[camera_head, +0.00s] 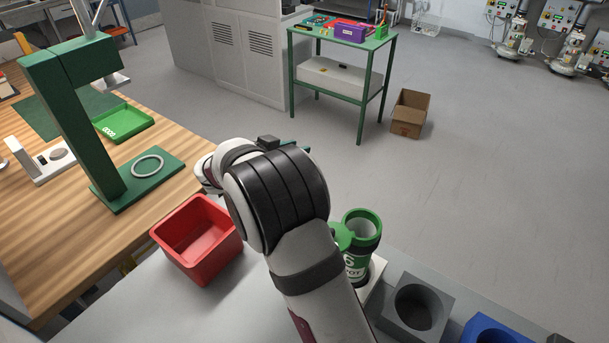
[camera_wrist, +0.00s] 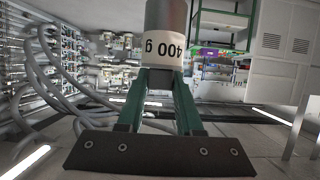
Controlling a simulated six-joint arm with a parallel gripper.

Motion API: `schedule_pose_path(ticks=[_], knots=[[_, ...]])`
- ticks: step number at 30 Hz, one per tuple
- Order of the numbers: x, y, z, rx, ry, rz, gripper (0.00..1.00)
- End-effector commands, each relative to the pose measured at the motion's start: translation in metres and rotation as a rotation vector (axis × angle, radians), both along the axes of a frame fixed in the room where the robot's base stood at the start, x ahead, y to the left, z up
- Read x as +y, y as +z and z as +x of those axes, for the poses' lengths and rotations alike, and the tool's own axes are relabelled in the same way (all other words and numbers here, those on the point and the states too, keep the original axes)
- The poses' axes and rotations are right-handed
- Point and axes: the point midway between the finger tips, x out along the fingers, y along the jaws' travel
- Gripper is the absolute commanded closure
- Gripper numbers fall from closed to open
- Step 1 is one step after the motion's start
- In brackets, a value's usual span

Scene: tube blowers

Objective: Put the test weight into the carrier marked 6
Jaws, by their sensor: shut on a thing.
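The test weight (camera_wrist: 165,18) is a grey cylinder with a white label reading 400 g, upside down in the wrist view. My gripper (camera_wrist: 163,77) is shut on it with its green fingers, at the label end. In the head view my arm hides the weight and nearly all of the gripper. A green carrier (camera_head: 362,224) stands upright in a pale holder, just right of my arm. Its top looks open, with a green lid (camera_head: 342,238) swung to the left. The weight is apart from the carrier.
A grey holder (camera_head: 391,309) with an empty round hole and a blue holder (camera_head: 488,334) stand right of the carrier. A red bin (camera_head: 203,268) is left of my arm. A green stand (camera_head: 70,120) and green tray (camera_head: 122,124) are on the wooden bench.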

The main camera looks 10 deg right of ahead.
Motion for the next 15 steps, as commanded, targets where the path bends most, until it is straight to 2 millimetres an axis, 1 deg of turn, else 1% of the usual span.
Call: schedule_pose_path(ticks=[1, 2, 3, 5, 6, 8, 9, 12, 15], knots=[[-0.008, 0.024, -0.015, -0.008, -0.001, 0.002, 1.0], [-0.014, 0.037, -0.026, -0.009, -0.001, 0.003, 1.0], [-0.022, 0.054, -0.042, -0.009, -0.001, 0.003, 1.0], [-0.036, 0.076, -0.069, -0.007, -0.002, 0.004, 1.0], [-0.045, 0.088, -0.088, -0.006, -0.001, 0.003, 1.0], [-0.058, 0.103, -0.116, -0.007, -0.002, 0.003, 1.0], [-0.067, 0.11, -0.134, -0.006, -0.001, 0.001, 1.0], [-0.083, 0.119, -0.173, -0.003, 0.0, 0.002, 1.0], [-0.093, 0.122, -0.196, -0.002, 0.001, 0.0, 1.0]])
